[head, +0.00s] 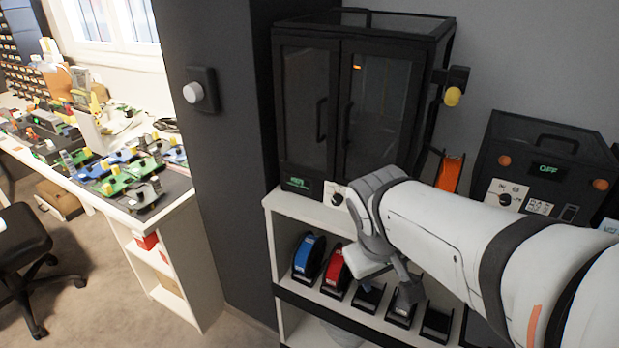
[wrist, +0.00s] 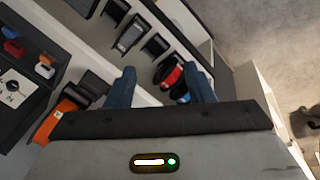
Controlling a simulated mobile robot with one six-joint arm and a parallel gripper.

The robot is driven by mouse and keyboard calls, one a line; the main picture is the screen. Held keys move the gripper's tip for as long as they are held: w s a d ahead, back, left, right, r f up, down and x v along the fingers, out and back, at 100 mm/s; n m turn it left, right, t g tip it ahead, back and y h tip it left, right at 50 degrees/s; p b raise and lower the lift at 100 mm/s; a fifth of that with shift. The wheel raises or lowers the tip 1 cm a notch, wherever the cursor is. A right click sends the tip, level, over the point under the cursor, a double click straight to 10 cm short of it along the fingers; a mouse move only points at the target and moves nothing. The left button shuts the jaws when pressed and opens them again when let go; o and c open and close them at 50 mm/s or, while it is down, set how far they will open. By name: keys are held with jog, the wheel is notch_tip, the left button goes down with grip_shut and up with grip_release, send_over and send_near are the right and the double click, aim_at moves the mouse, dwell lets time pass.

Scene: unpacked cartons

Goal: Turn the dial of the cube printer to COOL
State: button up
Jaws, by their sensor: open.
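A black cabinet-like machine with two glass doors (head: 362,100), which looks like the cube printer, stands on the white shelf unit in the head view. Its lower front edge has a small green display (head: 296,182) and a white plate with a dark dial (head: 337,198), partly covered by my arm. The dial's setting is too small to read. My gripper (wrist: 162,88) is open in the wrist view, with nothing between its fingers, and points toward the shelves. In the wrist view a white plate with a dark dial (wrist: 13,87) shows at the left edge, away from the fingers; I cannot tell whose it is.
A second black machine (head: 545,150) at the right reads OFF and has its own dial (head: 505,199). An orange spool (head: 449,172) stands between the machines. Blue (head: 308,256) and red (head: 335,268) spools sit on the shelf below. A dark pillar (head: 215,150) is left.

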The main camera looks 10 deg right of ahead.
jog(key=w+d+f+n+t+h+b, duration=0.1)
jog(key=w+d+f+n+h+b, duration=0.2)
jog(key=w+f+n+h+b, duration=0.45)
jog(key=n+t+b, duration=0.7)
jog(key=t+b, duration=0.4)
jog(key=b, duration=0.5)
send_near(336, 202)
jog(key=w, duration=0.1)
jog(key=shift+h, duration=0.35)
jog(key=x, duration=0.4)
jog(key=b+x, duration=0.1)
jog(key=x, duration=0.2)
jog(key=shift+w+d+f, duration=0.2)
jog(key=shift+d+f, duration=0.05)
jog(key=shift+d, duration=0.1)
jog(key=shift+c, duration=0.3)
jog(key=c, duration=0.9)
